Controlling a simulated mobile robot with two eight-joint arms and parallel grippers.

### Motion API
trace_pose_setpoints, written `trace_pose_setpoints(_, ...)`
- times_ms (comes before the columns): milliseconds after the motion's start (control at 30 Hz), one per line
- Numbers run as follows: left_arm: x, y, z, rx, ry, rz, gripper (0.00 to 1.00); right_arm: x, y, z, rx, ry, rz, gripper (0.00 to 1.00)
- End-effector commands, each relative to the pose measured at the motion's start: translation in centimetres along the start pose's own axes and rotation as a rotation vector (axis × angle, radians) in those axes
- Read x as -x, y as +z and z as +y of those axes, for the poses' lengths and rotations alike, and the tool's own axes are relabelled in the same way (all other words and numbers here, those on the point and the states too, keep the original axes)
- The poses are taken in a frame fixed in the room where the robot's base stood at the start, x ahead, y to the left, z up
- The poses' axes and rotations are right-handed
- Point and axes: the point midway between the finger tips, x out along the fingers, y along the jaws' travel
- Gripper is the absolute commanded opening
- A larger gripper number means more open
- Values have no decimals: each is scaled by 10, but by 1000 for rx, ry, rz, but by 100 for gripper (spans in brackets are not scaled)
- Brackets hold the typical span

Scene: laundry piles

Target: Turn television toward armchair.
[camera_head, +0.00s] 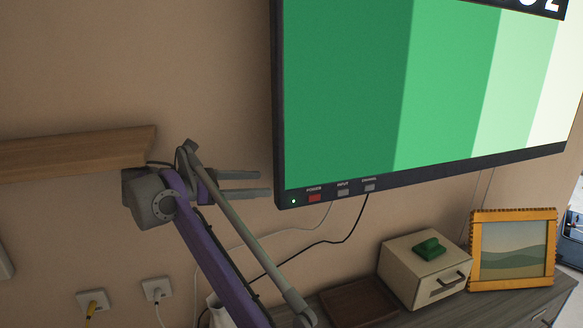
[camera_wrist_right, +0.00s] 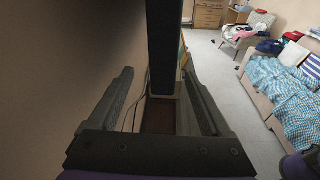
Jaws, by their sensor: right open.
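The television (camera_head: 390,90) is a wall-side screen with a dark frame, showing green bands. Its lower left corner has a red power button and small grey buttons. My right gripper (camera_head: 264,183) is open and empty just left of that corner, its fingers pointing at the frame's edge. In the right wrist view, the dark edge of the television (camera_wrist_right: 162,50) stands between and beyond the two open fingers (camera_wrist_right: 163,88); contact cannot be told. A pale chair (camera_wrist_right: 237,34) with cloth on it stands far off; I cannot tell whether it is the armchair. My left gripper is not in view.
Below the television is a cabinet top with a beige box (camera_head: 410,275), a green object (camera_head: 430,248) on it and a framed picture (camera_head: 513,250). Cables hang along the wall. A wooden shelf (camera_head: 75,150) is at left. A sofa (camera_wrist_right: 280,95) with blue cloth is at right.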

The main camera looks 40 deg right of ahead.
Motion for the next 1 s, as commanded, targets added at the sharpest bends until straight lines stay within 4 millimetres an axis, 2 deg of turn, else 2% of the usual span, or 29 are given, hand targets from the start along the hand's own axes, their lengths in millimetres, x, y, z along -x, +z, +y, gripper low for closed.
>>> trace_pose_setpoints(200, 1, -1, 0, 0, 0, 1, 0, 15, 20, 3, 79, -50, -145, 82)
trace_pose_setpoints(467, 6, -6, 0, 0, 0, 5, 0, 14, 27, 5, 89, -61, -167, 82)
trace_pose_setpoints(667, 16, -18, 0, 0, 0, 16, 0, 4, 31, 7, 87, -64, -166, 82)
trace_pose_setpoints(867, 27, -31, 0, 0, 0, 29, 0, -10, 31, 0, 84, -64, -165, 82)
trace_pose_setpoints(1000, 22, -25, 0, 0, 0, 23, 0, -43, 32, -2, 88, -68, -167, 82)
